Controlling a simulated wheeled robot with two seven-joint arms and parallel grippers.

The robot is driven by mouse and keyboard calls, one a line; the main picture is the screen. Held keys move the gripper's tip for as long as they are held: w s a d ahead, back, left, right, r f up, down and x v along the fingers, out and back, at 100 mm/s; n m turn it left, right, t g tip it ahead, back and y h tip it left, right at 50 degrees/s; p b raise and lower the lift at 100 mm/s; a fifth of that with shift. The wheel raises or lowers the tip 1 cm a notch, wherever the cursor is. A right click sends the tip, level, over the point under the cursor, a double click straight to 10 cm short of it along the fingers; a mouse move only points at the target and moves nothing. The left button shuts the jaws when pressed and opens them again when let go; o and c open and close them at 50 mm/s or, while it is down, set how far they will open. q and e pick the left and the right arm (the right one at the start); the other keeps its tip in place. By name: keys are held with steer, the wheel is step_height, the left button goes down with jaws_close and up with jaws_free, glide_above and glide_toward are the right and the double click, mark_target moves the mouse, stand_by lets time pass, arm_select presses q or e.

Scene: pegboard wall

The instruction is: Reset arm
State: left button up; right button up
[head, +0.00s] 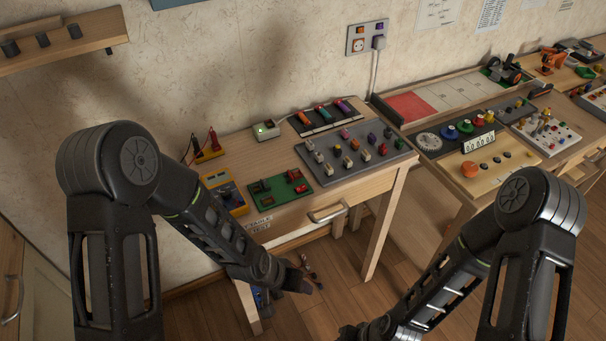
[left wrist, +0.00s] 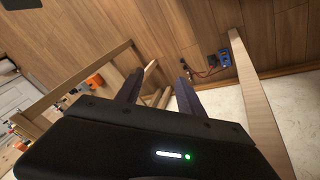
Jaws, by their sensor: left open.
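My left gripper (head: 303,283) hangs low in the head view, in front of the workbench and below its drawer handle, over the floor. In the left wrist view its two dark fingers (left wrist: 167,76) stand apart with nothing between them. My right arm (head: 455,270) comes in from the right, bent, with its forearm pointing down to the lower middle. Its wrist end (head: 372,329) is dark and cut by the bottom edge, so its fingers cannot be made out.
The workbench (head: 375,185) holds a grey knob board (head: 335,172), a green board (head: 280,188) and a yellow multimeter (head: 226,193). A second bench (head: 455,205) with panels stands to the right. A wall shelf (head: 75,45) is upper left. Wooden floor (head: 345,292) lies open between my arms.

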arm_select(q)
steer(key=s+a+f+n+g, duration=0.1)
steer(key=s+f+n, duration=0.1)
steer(key=s, duration=0.4)
steer(key=s+a+f+n+g, duration=0.1)
steer(key=s+f, duration=0.4)
steer(key=s, duration=0.2)
steer(key=shift+f+n, duration=0.25)
steer(key=shift+n, duration=0.15)
